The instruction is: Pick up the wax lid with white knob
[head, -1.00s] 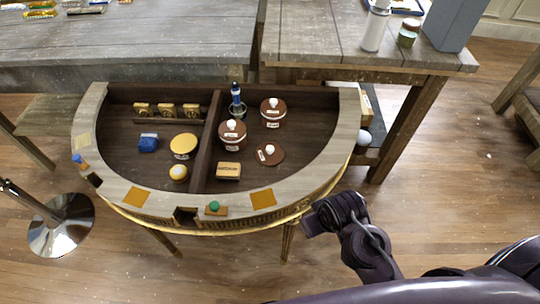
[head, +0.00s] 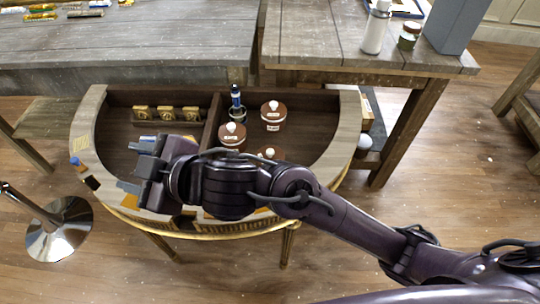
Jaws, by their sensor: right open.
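The wax lid, a flat brown disc with a white knob (head: 278,154), lies on the console's floor in the right compartment. My right arm covers its front part. Two brown lidded jars with white knobs, one nearer (head: 232,135) and one farther (head: 273,117), stand behind it. My right gripper (head: 135,166) is open over the left part of the console, well to the left of the lid, with its fingers pointing left. I see nothing held in it. My left gripper is not in view.
The half-round console (head: 345,140) has a raised rim and a middle divider (head: 212,122). A blue-capped bottle (head: 236,100) stands near the divider. Gold-fronted boxes (head: 165,113) line the back left. My arm hides much of the front. Wooden tables (head: 130,50) stand behind.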

